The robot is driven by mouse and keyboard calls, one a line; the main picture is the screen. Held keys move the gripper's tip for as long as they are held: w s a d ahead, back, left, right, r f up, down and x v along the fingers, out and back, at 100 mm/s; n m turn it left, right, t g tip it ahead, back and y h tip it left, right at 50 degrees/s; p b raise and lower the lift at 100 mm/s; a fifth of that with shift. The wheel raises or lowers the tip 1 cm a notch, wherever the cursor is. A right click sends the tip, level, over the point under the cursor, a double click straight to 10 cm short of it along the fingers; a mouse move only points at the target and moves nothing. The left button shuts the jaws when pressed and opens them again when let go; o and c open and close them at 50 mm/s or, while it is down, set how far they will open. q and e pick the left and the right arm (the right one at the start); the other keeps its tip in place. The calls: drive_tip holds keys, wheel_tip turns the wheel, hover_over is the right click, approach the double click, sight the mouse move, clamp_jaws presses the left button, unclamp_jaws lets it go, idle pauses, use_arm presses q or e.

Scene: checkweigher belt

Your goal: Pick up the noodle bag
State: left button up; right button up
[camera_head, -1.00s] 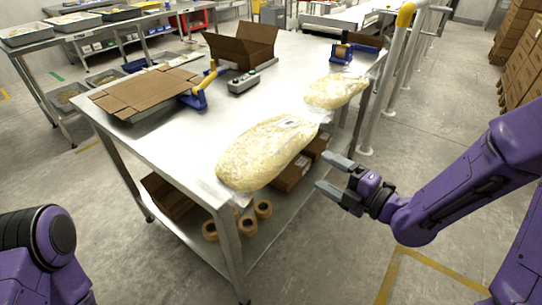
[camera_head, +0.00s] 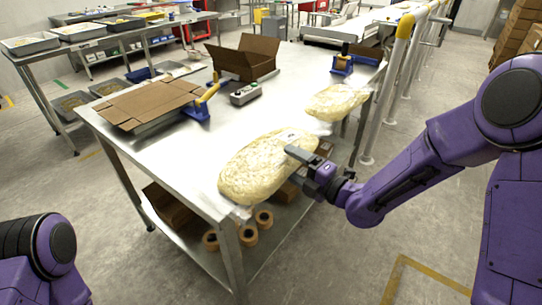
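A large clear bag of pale noodles (camera_head: 258,168) lies on the near right edge of the steel table. A second, similar noodle bag (camera_head: 337,102) lies farther back along the same edge. My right gripper (camera_head: 292,163) is at the right end of the nearer bag, with one finger over its top and the other finger hidden or hard to make out. I cannot tell whether it grips the bag. My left gripper is out of view; only part of my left arm shows at the lower left.
The steel table (camera_head: 180,155) also holds flat cardboard (camera_head: 148,103), an open carton (camera_head: 245,57), tape dispensers (camera_head: 200,105) and a grey button box (camera_head: 245,93). Tape rolls (camera_head: 248,235) and cartons sit on the lower shelf. A white rail (camera_head: 392,85) stands to the right.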

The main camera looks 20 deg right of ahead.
drive_tip(key=shift+s, duration=0.15)
drive_tip(key=c, duration=1.1)
clamp_jaws()
drive_tip(key=shift+r, duration=0.1)
